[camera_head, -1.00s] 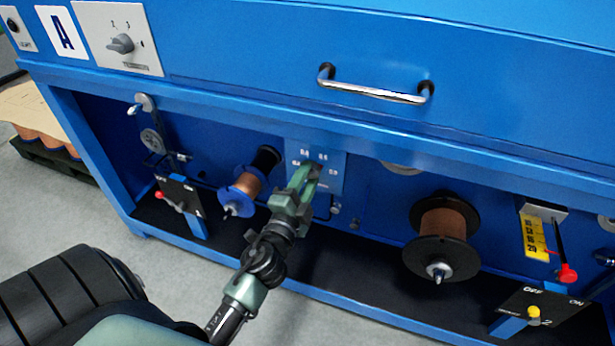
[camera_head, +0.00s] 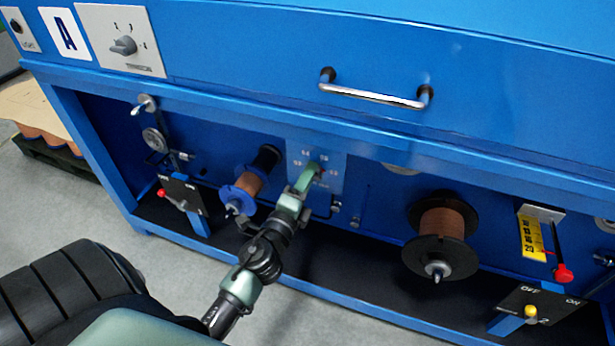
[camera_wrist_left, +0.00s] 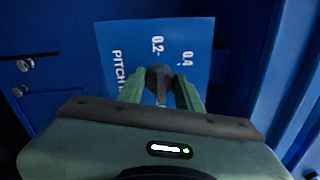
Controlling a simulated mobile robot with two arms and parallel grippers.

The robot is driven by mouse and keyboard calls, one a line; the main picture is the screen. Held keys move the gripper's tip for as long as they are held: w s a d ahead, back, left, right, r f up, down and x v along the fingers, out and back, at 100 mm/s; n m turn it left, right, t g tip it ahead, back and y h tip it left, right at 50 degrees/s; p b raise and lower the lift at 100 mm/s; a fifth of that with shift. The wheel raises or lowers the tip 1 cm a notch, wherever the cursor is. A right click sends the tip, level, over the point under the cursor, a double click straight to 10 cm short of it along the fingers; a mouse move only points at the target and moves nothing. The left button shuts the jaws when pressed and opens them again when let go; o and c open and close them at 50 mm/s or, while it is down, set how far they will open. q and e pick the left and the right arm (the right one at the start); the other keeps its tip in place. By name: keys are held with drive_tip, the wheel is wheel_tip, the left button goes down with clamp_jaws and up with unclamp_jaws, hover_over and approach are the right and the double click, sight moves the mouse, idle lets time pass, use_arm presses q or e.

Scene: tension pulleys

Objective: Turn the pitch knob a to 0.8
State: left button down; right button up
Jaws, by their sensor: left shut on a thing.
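The pitch knob (camera_wrist_left: 160,77) is dark grey and sits on a blue scale plate (camera_wrist_left: 120,45) marked PITCH, with 0.2 and 0.4 readable in the left wrist view. My left gripper (camera_wrist_left: 160,88) is shut on the knob, with one green finger on each side of it. In the head view my left gripper (camera_head: 312,172) reaches the plate (camera_head: 333,165) under the machine's front ledge and hides the knob. The plate's numbers are too small there to read surely, and I cannot tell the knob's setting. My right gripper is not in view.
A blue-flanged copper spool (camera_head: 248,182) is close left of my gripper. A larger black-flanged spool (camera_head: 442,232) stands to the right. A drawer handle (camera_head: 375,95) juts out above. A red-tipped lever (camera_head: 563,272) is at far right and a grey selector (camera_head: 124,46) at upper left.

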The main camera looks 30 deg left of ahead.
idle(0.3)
use_arm(q)
drive_tip(key=c, duration=0.9)
unclamp_jaws()
drive_tip(key=shift+c, duration=0.2)
drive_tip(key=b+v, duration=0.2)
drive_tip(key=v, duration=0.5)
drive_tip(key=shift+s, duration=0.35)
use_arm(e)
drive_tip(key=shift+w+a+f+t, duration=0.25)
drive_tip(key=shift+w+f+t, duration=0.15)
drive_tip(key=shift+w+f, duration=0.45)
use_arm(q)
drive_tip(key=shift+d, duration=0.15)
